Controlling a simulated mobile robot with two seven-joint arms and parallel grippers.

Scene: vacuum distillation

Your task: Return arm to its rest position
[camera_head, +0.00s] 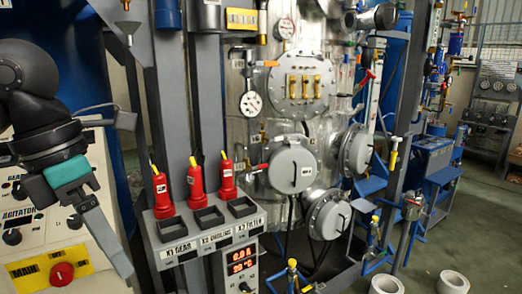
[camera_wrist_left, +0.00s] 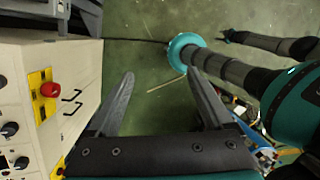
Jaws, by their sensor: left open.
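My left arm comes in from the left in the head view, and its gripper (camera_head: 108,240) points down in front of the cream control panel (camera_head: 103,268). In the left wrist view the two fingers of the left gripper (camera_wrist_left: 160,78) are spread wide, with only the green floor between them. The gripper is open and empty, and it touches nothing that I can make out. My right gripper does not show in either view.
A red knob on a yellow plate (camera_head: 62,273) sits on the panel close to the left gripper. A grey console (camera_head: 185,240) with several red plugs stands right of it. A steel vessel (camera_head: 262,140) with gauges stands behind. White rolls (camera_head: 386,285) lie on the floor at right.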

